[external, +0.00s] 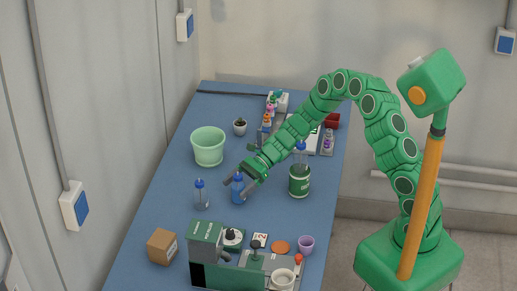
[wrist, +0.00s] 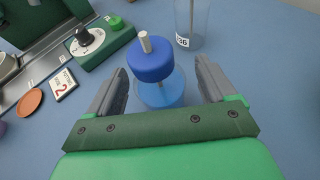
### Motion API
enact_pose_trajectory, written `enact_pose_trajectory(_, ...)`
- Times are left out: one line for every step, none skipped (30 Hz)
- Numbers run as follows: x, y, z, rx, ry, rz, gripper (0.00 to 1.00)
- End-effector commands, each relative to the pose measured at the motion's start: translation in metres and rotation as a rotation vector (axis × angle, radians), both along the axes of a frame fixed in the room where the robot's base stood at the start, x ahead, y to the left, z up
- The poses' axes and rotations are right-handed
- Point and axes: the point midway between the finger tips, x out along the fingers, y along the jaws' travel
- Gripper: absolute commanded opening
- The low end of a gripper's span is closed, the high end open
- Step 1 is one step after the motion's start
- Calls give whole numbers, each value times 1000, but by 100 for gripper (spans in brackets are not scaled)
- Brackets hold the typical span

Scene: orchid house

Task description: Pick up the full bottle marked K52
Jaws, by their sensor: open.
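A bottle with a blue cap and blue liquid (external: 238,190) stands on the blue bench; it also shows in the wrist view (wrist: 152,62). No label on it is readable, so I cannot confirm K52. My gripper (external: 236,186) is open, with one finger on each side of this bottle; the same open fingers show in the wrist view (wrist: 160,75). I see a gap between the fingers and the bottle.
A dark green canister (external: 300,182) stands right of my gripper, with a blue-topped bottle at it. A pale green pot (external: 208,147) is behind. A green machine (external: 225,262), cardboard box (external: 162,246) and purple cup (external: 306,244) are in front. The bench's left side is mostly clear.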

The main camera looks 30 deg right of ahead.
Motion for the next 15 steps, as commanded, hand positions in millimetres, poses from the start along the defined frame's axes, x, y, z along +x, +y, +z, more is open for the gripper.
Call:
enact_pose_trajectory(0, 0, 0, 0, 0, 0, 84)
enact_pose_trajectory(0, 0, 0, 0, 0, 0, 79)
enact_pose_trajectory(0, 0, 0, 0, 0, 0, 73)
enact_pose_trajectory(0, 0, 0, 0, 0, 0, 69)
enact_pose_trajectory(0, 0, 0, 0, 0, 0, 64)
enact_pose_trajectory(0, 0, 0, 0, 0, 0, 58)
enact_pose_trajectory(0, 0, 0, 0, 0, 0, 53)
enact_pose_trajectory(0, 0, 0, 0, 0, 0, 49)
enact_pose_trajectory(0, 0, 0, 0, 0, 0, 43)
enact_pose_trajectory(0, 0, 0, 0, 0, 0, 38)
enact_pose_trajectory(0, 0, 0, 0, 0, 0, 33)
enact_pose_trajectory(0, 0, 0, 0, 0, 0, 27)
enact_pose_trajectory(0, 0, 0, 0, 0, 0, 23)
enact_pose_trajectory(0, 0, 0, 0, 0, 0, 23)
enact_pose_trajectory(0, 0, 0, 0, 0, 0, 23)
